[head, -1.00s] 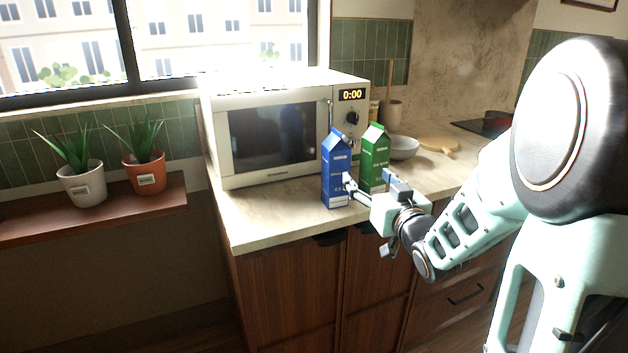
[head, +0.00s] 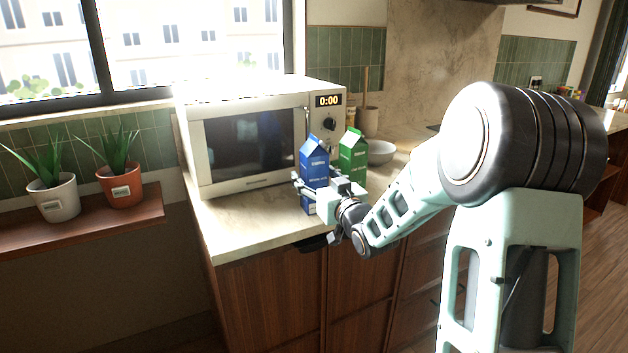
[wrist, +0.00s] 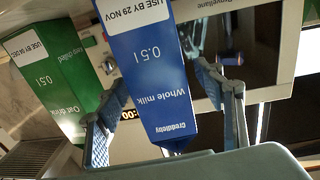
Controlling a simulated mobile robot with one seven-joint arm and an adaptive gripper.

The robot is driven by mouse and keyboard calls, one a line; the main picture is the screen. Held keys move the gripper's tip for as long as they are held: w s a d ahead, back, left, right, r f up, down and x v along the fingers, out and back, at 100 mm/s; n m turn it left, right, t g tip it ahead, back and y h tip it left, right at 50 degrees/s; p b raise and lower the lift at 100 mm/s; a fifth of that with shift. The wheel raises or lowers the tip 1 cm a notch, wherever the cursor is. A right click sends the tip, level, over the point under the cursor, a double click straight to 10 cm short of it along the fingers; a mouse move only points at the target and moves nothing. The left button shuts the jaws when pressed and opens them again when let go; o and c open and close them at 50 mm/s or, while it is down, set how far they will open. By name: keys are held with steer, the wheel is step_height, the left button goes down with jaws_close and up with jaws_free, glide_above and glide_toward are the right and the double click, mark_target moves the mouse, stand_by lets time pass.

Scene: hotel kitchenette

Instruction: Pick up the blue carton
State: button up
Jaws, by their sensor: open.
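The blue carton (head: 313,164) stands upright on the counter in front of the microwave in the head view. In the wrist view the blue carton (wrist: 153,75) appears upside down, labelled whole milk, between the two fingers. My gripper (head: 309,188) is at the carton's lower part, with a finger to either side. In the wrist view my gripper (wrist: 172,108) is open, and a gap shows on the right finger's side. The carton's lower front is partly hidden by the gripper in the head view.
A green carton (head: 353,155) stands close to the right of the blue one; it also shows in the wrist view (wrist: 52,75). The microwave (head: 250,140) is behind. A bowl (head: 380,152) sits further right. Bare counter (head: 240,222) lies to the left.

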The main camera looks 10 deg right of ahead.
steer(key=shift+w+a, duration=0.1)
steer(key=shift+w, duration=0.3)
steer(key=c, duration=1.5)
steer(key=shift+c, duration=0.4)
steer(key=shift+r, duration=0.2)
